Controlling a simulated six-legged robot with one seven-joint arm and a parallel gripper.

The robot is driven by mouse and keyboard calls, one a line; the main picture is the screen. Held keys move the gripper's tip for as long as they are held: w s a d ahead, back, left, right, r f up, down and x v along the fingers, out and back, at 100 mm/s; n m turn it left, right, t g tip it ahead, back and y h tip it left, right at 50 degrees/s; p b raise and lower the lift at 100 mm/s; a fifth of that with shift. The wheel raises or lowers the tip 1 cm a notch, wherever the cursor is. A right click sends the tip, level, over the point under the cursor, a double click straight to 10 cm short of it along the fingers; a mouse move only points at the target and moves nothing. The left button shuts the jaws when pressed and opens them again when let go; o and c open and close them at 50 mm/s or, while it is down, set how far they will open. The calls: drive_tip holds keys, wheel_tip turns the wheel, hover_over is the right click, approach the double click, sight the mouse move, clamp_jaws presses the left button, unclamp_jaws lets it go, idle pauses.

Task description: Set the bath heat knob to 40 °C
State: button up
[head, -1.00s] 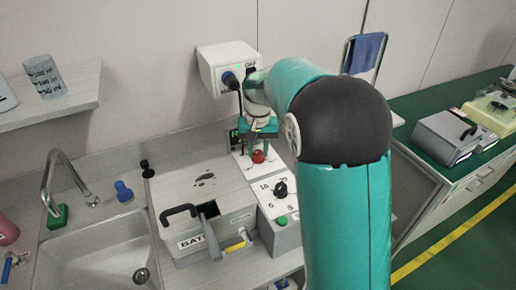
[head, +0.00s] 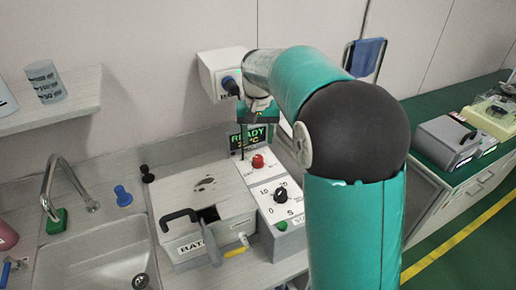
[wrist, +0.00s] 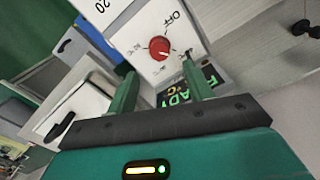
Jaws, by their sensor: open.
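The red heat knob (head: 258,161) sits on the upper white panel of the bath's control box, below a lit display (head: 248,138) reading READY with a °C value I cannot read surely. In the wrist view the red knob (wrist: 159,48) shows with an OFF mark and small °C marks around it; its setting is too small to tell. My gripper (wrist: 160,68) is open, its two green fingers apart with nothing between them. The knob lies beyond the fingertips, not touched.
A black dial (head: 280,194) and a green button (head: 282,225) are on the lower panel. The lidded bath (head: 200,200) stands to the left, with a sink (head: 105,258) beyond it. A white wall box (head: 220,72) with a plugged cable is close to my wrist.

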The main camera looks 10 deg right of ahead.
wheel_tip(320, 180, up, 7)
idle(0.4)
drive_tip(key=s+r+n+t, duration=0.1)
drive_tip(key=s+r+t, duration=0.2)
drive_tip(key=s, duration=1.2)
drive_tip(key=s+f+t, duration=0.1)
drive_tip(key=s+f, duration=0.1)
drive_tip(key=s, duration=0.4)
drive_tip(key=s+f+n+t, duration=0.1)
drive_tip(key=s+f, duration=0.2)
drive_tip(key=s, duration=0.4)
drive_tip(key=shift+s+f+n+t, duration=0.3)
drive_tip(key=shift+f, duration=0.05)
idle(0.4)
